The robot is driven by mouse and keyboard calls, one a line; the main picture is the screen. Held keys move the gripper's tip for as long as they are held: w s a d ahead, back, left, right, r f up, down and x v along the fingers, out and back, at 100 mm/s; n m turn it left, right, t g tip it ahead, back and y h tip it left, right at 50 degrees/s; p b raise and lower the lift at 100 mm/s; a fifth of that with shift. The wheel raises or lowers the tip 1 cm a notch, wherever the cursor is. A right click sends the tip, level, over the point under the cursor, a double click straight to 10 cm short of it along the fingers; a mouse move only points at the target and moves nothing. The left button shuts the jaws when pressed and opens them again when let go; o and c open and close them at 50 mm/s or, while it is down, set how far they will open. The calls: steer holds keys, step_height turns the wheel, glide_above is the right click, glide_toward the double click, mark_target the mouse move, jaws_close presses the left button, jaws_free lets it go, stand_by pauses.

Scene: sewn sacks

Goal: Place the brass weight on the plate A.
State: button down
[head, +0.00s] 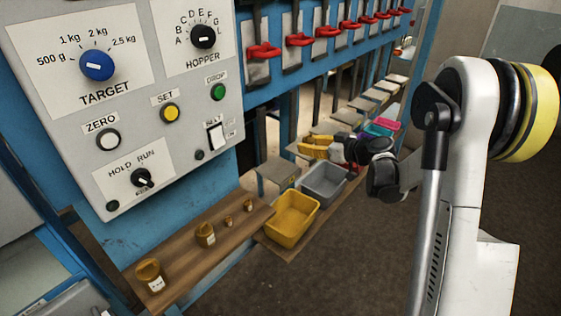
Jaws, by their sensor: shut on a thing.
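My gripper (314,147), with yellow fingers, is shut in the middle of the view, above the row of bins and beside the grey plates. What it holds is small and mostly hidden by the fingers; a brassy piece cannot be told apart from them. Several brass weights stand upright on the wooden shelf: a large one (150,275) in front, a smaller one (205,235) behind, and small ones (228,220) farther back. A row of flat grey plates runs away under the red handles. The nearest plate (273,176) is left of my gripper. No letter is readable on the plates.
A yellow bin (292,219) and a grey bin (325,183) stand below my gripper, with teal and pink bins (386,124) farther back. The control panel (125,85) fills the upper left. Red handles (264,50) line the blue frame. Open floor lies at the lower middle.

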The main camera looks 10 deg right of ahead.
steer(key=b, duration=0.3)
glide_above(278, 168)
step_height(278, 168, down, 6)
steer(key=shift+f, duration=0.2)
steer(key=shift+f+b, duration=1.15)
steer(key=shift+f, duration=0.8)
steer(key=shift+f, duration=0.15)
steer(key=c, duration=1.1)
jaws_free()
steer(key=shift+c, duration=0.2)
steer(key=shift+o, duration=0.6)
